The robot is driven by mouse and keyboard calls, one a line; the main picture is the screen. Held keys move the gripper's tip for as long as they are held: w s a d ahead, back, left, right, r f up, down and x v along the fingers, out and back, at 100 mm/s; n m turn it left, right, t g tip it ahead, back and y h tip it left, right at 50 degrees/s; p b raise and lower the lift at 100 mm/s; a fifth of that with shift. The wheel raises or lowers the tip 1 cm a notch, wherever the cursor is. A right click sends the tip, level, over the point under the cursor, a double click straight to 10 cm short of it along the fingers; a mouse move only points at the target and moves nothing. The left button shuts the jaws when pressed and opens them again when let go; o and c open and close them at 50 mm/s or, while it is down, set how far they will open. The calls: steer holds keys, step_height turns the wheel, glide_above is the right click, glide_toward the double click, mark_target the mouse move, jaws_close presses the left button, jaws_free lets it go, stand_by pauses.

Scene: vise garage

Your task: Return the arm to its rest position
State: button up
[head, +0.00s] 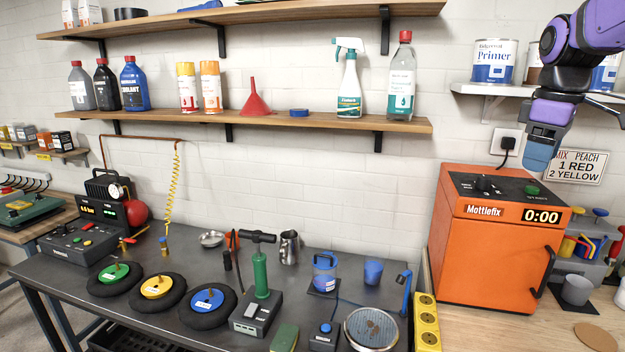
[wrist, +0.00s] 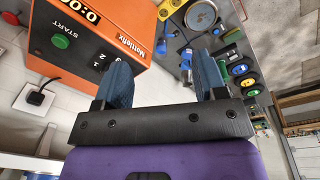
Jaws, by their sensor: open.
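My gripper (wrist: 166,85) shows in the wrist view with its two blue fingers spread apart and nothing between them. In the head view my gripper (head: 540,155) hangs at the upper right, pointing down, in front of the wall and above the right part of the orange Mottlefix machine (head: 492,255). It looks apart from the machine. My purple arm comes in from the top right corner. The machine's display reads 0:00, and its front door is shut. The machine also shows in the wrist view (wrist: 118,62), at the upper left.
A shelf (head: 490,90) with Primer cans (head: 494,62) is close to my arm. A yellow socket strip (head: 426,322) lies left of the machine.

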steer(key=s+a+f+m+t, duration=0.1)
steer(key=s+a+f+m, duration=0.1)
steer(key=s, duration=0.5)
steer(key=s+a+f+m+t, duration=0.1)
steer(key=s+a+m, duration=0.2)
steer(key=s, duration=0.4)
steer(key=s+a+f+m+t, duration=0.2)
steer(key=s+a+m, duration=0.1)
steer(key=s, duration=0.4)
steer(key=shift+a+f, duration=0.35)
steer(key=shift+a, duration=0.15)
